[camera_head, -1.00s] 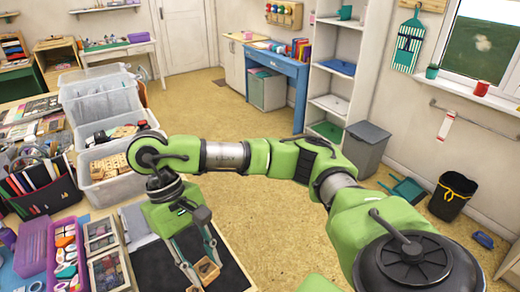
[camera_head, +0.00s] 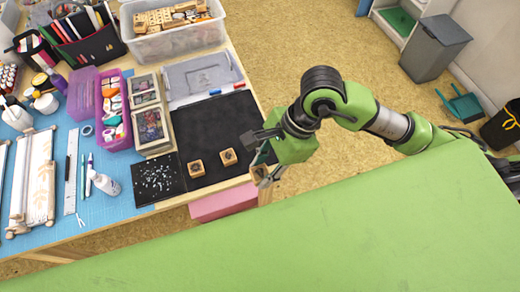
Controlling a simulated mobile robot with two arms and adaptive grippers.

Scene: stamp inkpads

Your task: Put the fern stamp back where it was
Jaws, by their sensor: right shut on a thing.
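My right gripper (camera_head: 264,170) is at the right edge of the black mat (camera_head: 205,130). It is shut on a small wooden stamp block (camera_head: 259,171), mostly hidden by the fingers. Two similar wooden blocks, a left one (camera_head: 197,168) and a right one (camera_head: 228,157), sit apart on the near part of the mat, each with a dark mark on top. The marks are too small to tell which is a fern. The held block is to the right of both. My left gripper is not in view.
A black sheet with pale specks (camera_head: 158,180) lies left of the mat. Framed boxes (camera_head: 153,126) and a grey tray (camera_head: 202,73) border it. A clear bin of wooden blocks (camera_head: 175,40) stands behind. A pink box (camera_head: 222,203) is below the table's front edge. The mat's middle is clear.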

